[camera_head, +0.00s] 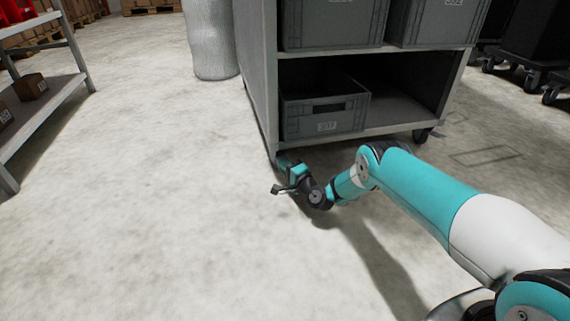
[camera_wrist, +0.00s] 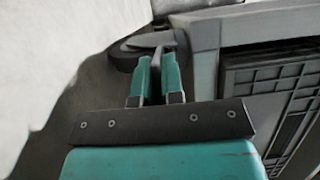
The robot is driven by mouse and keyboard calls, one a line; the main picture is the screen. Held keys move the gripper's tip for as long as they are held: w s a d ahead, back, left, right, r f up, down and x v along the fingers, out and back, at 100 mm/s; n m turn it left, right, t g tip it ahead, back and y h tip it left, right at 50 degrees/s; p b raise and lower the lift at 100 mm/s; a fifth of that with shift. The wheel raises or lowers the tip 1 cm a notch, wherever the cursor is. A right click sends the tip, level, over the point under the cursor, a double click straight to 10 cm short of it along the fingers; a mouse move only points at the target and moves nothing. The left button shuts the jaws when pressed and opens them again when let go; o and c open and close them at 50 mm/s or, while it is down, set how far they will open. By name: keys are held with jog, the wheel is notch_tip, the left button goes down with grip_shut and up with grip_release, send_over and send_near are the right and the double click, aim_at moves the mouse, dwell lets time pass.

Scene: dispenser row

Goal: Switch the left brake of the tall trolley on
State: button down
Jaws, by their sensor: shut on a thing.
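The tall trolley (camera_head: 258,85) is a grey shelf cart with grey crates, standing in the upper middle of the head view. Its frame (camera_wrist: 205,60) fills the right of the wrist view. My gripper (camera_head: 285,164) is low at the trolley's near left corner. In the wrist view my gripper (camera_wrist: 158,68) has its two teal fingers shut on the left brake (camera_wrist: 152,40), a flat grey lever by a dark caster wheel (camera_wrist: 122,55). In the head view my gripper hides the brake and most of that wheel. I cannot tell the brake's setting.
A caster (camera_head: 423,135) shows at the trolley's right front. A wrapped pale column (camera_head: 211,40) stands behind its left side. A metal shelf (camera_head: 60,95) with small boxes is at the left. Dark wheeled carts (camera_head: 530,50) stand at the right. The floor in front is clear.

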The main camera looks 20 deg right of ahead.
jog(key=shift+f+n+t, duration=0.3)
jog(key=shift+t, duration=0.1)
jog(key=c, duration=1.2)
grip_release()
jog(key=shift+c, duration=0.2)
jog(key=shift+s, duration=0.1)
